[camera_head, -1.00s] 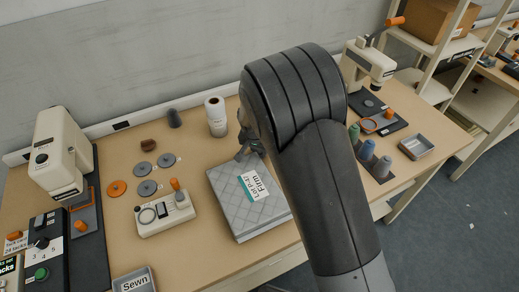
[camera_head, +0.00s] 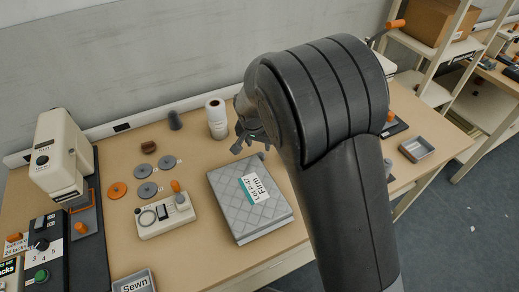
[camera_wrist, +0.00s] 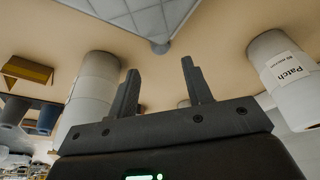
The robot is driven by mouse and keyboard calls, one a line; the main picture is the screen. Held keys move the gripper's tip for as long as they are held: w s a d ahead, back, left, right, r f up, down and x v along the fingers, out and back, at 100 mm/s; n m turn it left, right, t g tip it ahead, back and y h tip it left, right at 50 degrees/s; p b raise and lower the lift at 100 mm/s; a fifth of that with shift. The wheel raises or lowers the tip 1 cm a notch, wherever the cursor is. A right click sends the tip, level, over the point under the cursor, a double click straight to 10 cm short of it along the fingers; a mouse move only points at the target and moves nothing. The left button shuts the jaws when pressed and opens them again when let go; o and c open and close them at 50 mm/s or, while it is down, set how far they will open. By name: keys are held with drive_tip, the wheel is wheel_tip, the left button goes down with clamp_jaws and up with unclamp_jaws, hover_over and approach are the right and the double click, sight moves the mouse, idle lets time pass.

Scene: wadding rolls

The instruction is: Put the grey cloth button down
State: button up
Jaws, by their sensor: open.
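A small grey cloth button (camera_wrist: 160,46) shows in the wrist view at the corner of the grey quilted pad (camera_wrist: 130,14). I cannot tell whether it lies on the pad or touches it from beside. In the head view the button (camera_head: 261,156) is a small grey spot at the pad's far corner, close to my arm. The pad (camera_head: 232,212) has a "Firm" label. My gripper (camera_head: 251,146) is open and empty just beyond that corner. In the wrist view its two fingers (camera_wrist: 161,80) stand apart, with the button in front of the gap between them.
A white roll (camera_head: 216,118) and a dark grey cone (camera_head: 175,120) stand behind. Grey discs (camera_head: 147,190) and an orange disc (camera_head: 117,190) lie left, near a cream device (camera_head: 165,216). A roll labelled "Patch" (camera_wrist: 284,78) is right in the wrist view. My arm hides the bench's right middle.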

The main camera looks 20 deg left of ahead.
drive_tip(key=s+d+r, duration=0.2)
drive_tip(key=d+r, duration=0.9)
drive_tip(key=r, duration=0.2)
drive_tip(key=s+d+r, duration=0.4)
drive_tip(key=s+d, duration=0.2)
drive_tip(key=d, duration=0.3)
drive_tip(key=s+d+r+t+y, duration=0.1)
drive_tip(key=s+d+r, duration=0.4)
drive_tip(key=d, duration=0.5)
drive_tip(key=shift+s, duration=0.35)
drive_tip(key=shift+o, duration=0.5)
drive_tip(key=s+d+t+h, duration=0.1)
drive_tip(key=s+d, duration=0.4)
drive_tip(key=s, duration=0.3)
drive_tip(key=shift+s+d, duration=0.2)
drive_tip(key=shift+s, duration=0.1)
